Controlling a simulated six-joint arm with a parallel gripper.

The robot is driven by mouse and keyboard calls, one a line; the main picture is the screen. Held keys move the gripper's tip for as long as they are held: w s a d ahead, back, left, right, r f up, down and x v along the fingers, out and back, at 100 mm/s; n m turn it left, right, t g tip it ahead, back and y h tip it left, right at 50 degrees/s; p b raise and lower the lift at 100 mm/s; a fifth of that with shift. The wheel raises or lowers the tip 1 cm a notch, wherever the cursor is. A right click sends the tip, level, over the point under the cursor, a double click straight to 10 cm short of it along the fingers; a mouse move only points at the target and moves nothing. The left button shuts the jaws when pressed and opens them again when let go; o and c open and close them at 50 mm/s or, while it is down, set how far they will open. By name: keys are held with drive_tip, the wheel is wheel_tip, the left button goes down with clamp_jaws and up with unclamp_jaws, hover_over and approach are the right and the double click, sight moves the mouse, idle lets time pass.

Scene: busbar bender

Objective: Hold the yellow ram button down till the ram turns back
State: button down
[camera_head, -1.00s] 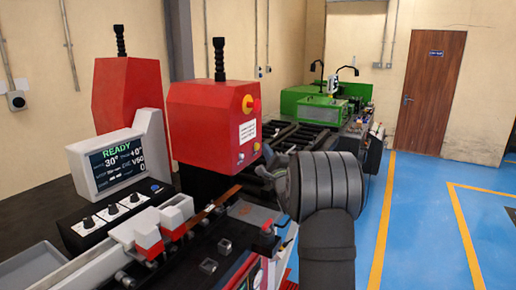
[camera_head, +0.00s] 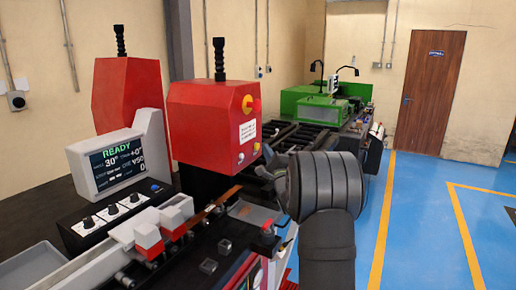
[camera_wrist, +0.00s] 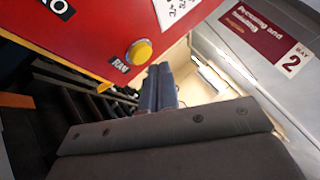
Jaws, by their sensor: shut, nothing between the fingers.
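The yellow ram button (camera_wrist: 139,52) sits on the red housing above a "RAM" label in the wrist view. In the head view it is the small yellow button (camera_head: 256,147) low on the red ram housing (camera_head: 212,120). My gripper (camera_wrist: 158,68) is shut and empty. Its fingertips show just right of and below the button in the wrist view. They appear apart from it, though depth is hard to judge. In the head view, my gripper (camera_head: 266,160) is just below and right of the button, partly hidden by my wrist. The screen (camera_head: 122,165) reads READY and 30°.
A red emergency button with a yellow base (camera_head: 250,104) sits higher on the housing. A grey tray (camera_head: 255,212) and a red knob (camera_head: 267,227) lie below my gripper. A green machine (camera_head: 318,105) stands behind. The blue floor (camera_head: 430,220) at right is clear.

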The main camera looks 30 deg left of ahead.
drive_tip(key=shift+a, duration=0.15)
drive_tip(key=shift+a, duration=0.3)
drive_tip(key=shift+a, duration=0.45)
idle(3.0)
drive_tip(key=shift+d, duration=3.4)
drive_tip(key=shift+a, duration=0.1)
drive_tip(key=shift+d, duration=2)
